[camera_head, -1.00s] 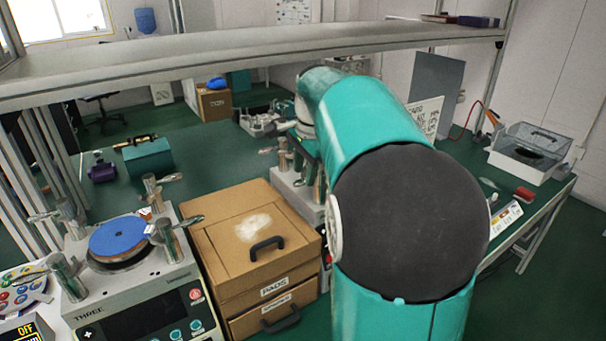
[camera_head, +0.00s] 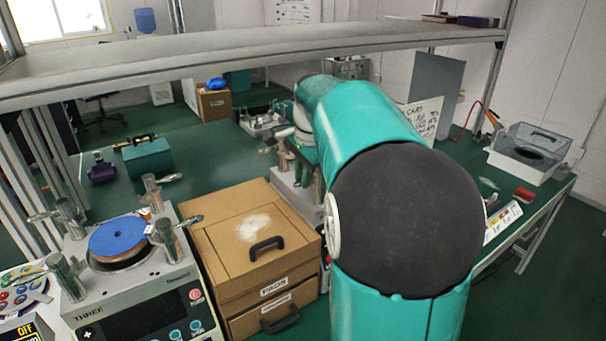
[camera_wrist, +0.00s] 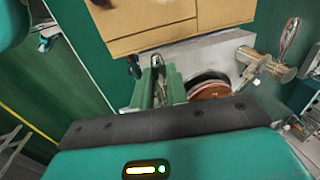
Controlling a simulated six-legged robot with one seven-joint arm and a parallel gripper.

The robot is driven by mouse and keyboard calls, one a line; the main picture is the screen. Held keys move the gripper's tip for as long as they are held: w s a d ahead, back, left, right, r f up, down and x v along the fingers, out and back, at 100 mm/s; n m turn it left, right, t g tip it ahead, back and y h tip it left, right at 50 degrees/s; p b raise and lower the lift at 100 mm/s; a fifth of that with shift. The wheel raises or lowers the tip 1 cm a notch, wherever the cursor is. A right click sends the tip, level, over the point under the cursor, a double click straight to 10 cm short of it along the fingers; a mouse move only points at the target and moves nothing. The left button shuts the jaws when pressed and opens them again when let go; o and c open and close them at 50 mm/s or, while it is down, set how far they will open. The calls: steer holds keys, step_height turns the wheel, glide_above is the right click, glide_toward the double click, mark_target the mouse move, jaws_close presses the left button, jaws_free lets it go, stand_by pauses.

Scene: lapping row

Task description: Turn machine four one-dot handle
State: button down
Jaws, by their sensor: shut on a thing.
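Machine four (camera_head: 292,192) is a light grey machine mostly hidden behind my arm in the head view. The wrist view shows its pale top (camera_wrist: 222,50) and a reddish-brown disc (camera_wrist: 209,91). A metal post with a lever handle (camera_wrist: 289,38) stands at the right there, apart from my gripper. My gripper (camera_wrist: 158,82) reaches over the machine's other side, its green fingers shut around a metal handle post (camera_wrist: 157,62). The grip is partly hidden behind the gripper body. I cannot make out any dots on the handles.
A brown drawer box (camera_head: 235,235) stands left of machine four, close to my gripper. Machine three (camera_head: 140,285), with a blue disc and several metal handles, is further left. A metal shelf beam (camera_head: 250,55) crosses above the bench. A clear-lidded box (camera_head: 530,155) stands at right.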

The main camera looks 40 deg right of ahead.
steer(key=shift+s+d+n+g+y, duration=0.15)
steer(key=shift+s+d+n+y, duration=0.45)
steer(key=shift+n, duration=1.35)
steer(key=shift+s+d+n+g+y, duration=0.1)
steer(key=shift+s+d+n+g, duration=0.2)
steer(key=shift+s+n, duration=1.2)
steer(key=shift+s+d+n+g+y, duration=0.1)
steer(key=shift+s+d+n+y, duration=0.3)
steer(key=shift+n, duration=2.05)
steer(key=shift+w+d, duration=0.15)
steer(key=shift+w, duration=0.05)
steer(key=c, duration=1.4)
jaws_free()
